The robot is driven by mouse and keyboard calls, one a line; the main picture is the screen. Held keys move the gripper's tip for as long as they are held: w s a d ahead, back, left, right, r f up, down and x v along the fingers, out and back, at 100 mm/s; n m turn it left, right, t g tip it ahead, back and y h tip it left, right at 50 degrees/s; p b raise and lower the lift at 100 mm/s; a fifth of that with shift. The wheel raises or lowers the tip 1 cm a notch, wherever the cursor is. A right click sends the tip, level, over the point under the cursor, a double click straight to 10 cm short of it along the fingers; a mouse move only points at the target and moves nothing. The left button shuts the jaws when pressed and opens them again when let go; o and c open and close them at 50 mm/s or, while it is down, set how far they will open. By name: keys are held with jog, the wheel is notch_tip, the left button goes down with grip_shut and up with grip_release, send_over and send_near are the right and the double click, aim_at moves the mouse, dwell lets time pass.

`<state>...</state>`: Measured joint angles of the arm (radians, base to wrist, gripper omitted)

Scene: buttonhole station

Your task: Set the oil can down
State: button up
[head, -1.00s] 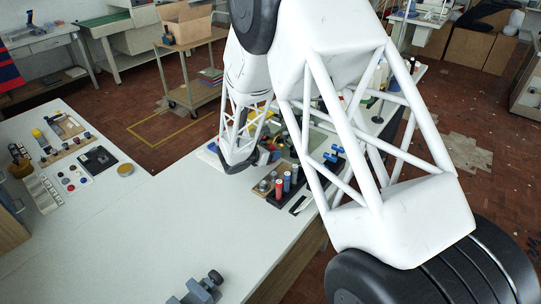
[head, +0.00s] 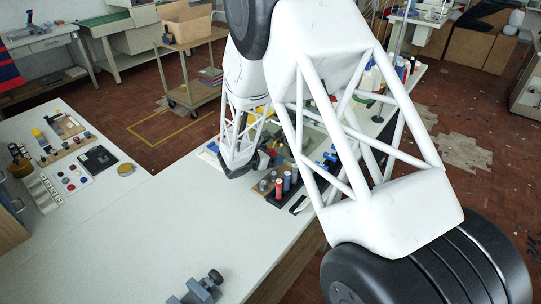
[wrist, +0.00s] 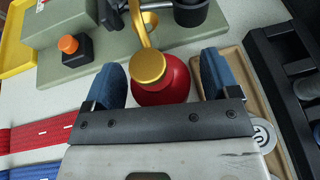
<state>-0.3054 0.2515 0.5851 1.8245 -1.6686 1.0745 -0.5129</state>
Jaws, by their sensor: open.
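The oil can has a round red body (wrist: 172,90) with a gold cap and a gold spout that points up the picture in the wrist view. It is between the two blue finger pads of my open gripper (wrist: 160,58), with a narrow gap at the right pad and almost none at the left. My gripper's bar hides the can's near side, and I cannot see its base. In the head view my gripper (head: 240,168) is low over the far right of the white bench, and I cannot make out the can there.
In the wrist view, a green base (wrist: 60,60) with an orange button (wrist: 68,44) lies ahead, a brown tray (wrist: 243,85) and black rack (wrist: 275,80) right, red strips (wrist: 35,135) left. The bench's near middle (head: 150,230) is mostly clear.

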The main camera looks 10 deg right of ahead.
jog(key=shift+r, duration=0.15)
jog(key=shift+v, duration=6)
jog(key=shift+s, duration=0.1)
